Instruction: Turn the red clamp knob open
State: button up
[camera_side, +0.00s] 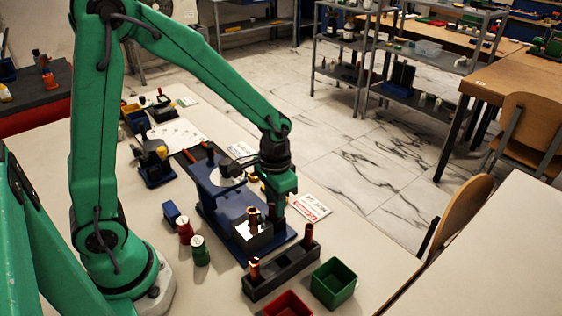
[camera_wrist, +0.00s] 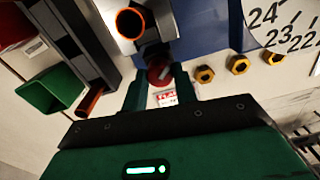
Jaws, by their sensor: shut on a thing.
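The red clamp knob (camera_wrist: 159,73) shows in the wrist view between my fingertips, below the clamp block with an upright copper tube (camera_wrist: 131,22). My gripper (camera_wrist: 160,80) is shut on the knob, one finger on each side. In the side view my gripper (camera_side: 275,208) points down beside the clamp block (camera_side: 251,236) on the blue gauge rig (camera_side: 220,215). The knob is hidden behind the gripper and block there. The copper tube (camera_side: 253,216) stands up from the block. The knob's turn angle is hard to tell.
A dark rack (camera_side: 280,272) with copper tubes stands in front of the rig, with a green bin (camera_side: 333,283) and a red bin (camera_side: 287,305) beside it. Red (camera_side: 184,230) and green (camera_side: 200,251) spools stand left. Brass nuts (camera_wrist: 238,64) and a numbered dial (camera_wrist: 290,25) lie right of the knob.

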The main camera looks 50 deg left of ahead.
jog(key=n, duration=0.5)
jog(key=shift+n, duration=0.3)
jog(key=n, duration=0.4)
jog(key=shift+n, duration=0.4)
jog(key=o, duration=0.7)
jog(key=shift+r, duration=0.1)
jog(key=shift+r, duration=3.85)
